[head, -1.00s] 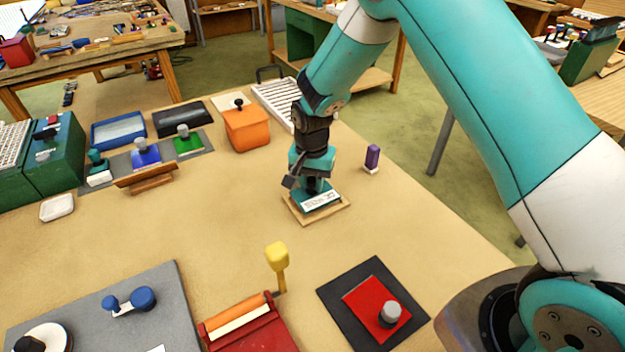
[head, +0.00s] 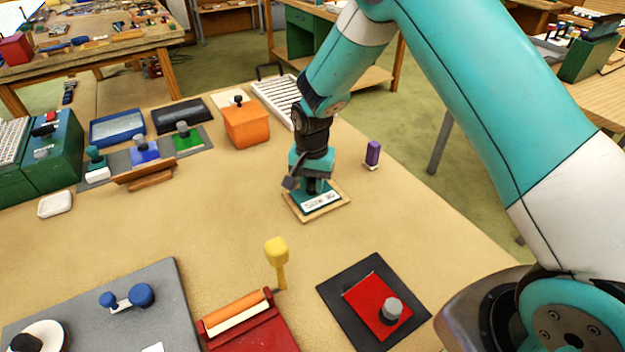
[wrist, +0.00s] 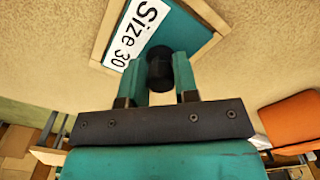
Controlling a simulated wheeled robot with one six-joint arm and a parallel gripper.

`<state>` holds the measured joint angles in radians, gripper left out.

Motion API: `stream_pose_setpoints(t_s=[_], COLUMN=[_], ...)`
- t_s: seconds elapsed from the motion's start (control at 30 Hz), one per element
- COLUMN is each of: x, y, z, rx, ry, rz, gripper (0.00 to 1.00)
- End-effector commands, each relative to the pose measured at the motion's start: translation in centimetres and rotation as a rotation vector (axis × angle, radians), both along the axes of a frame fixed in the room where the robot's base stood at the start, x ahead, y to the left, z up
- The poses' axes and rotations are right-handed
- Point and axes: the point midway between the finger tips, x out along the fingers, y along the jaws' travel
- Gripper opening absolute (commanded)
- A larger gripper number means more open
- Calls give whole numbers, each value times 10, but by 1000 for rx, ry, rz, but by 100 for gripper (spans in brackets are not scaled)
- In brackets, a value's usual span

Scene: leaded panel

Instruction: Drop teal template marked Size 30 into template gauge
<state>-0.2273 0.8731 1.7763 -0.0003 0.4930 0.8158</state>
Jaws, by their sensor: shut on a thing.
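The teal template (head: 300,196) carries a white label reading "Size 30" and a black knob. In the wrist view, the template (wrist: 184,32) shows with its knob (wrist: 159,68) between my fingers. My gripper (head: 313,184) is shut on that knob; the gripper (wrist: 161,80) also shows in the wrist view. The template gauge (head: 304,217) is a light wooden frame on the table. The template lies within the frame's outline, its edges roughly parallel to the frame's edges. I cannot tell whether it is fully down in the frame, and my gripper hides part of it.
A purple-handled stamp (head: 372,154) stands right of the gauge. An orange box (head: 246,128) is behind to the left. A yellow-handled tool (head: 277,258), a red roller tray (head: 250,325) and a red plate on a black mat (head: 345,318) are nearer. Bare table lies left of the gauge.

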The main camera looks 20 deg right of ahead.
Motion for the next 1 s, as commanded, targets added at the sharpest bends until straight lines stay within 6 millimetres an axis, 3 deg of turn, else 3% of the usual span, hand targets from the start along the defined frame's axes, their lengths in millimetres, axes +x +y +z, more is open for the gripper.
stream_pose_setpoints(t_s=[0.2, 0.23, 0.33, 0.37, 0.73, 0.87, 1.0], x=[0, 0, 0, 0, 1, 1, 1], y=[0, 0, 0, 0, 0, 0, 0], z=[-6, -6, -5, -5, 2, 23, 58], rx=[0, 0, 0, 0, 1, 1, 2], ry=[0, 0, 0, 0, -3, -6, -8], rz=[0, 0, 0, 0, 0, 0, 0], gripper=[7, 33, 56, 58, 58, 58, 58])
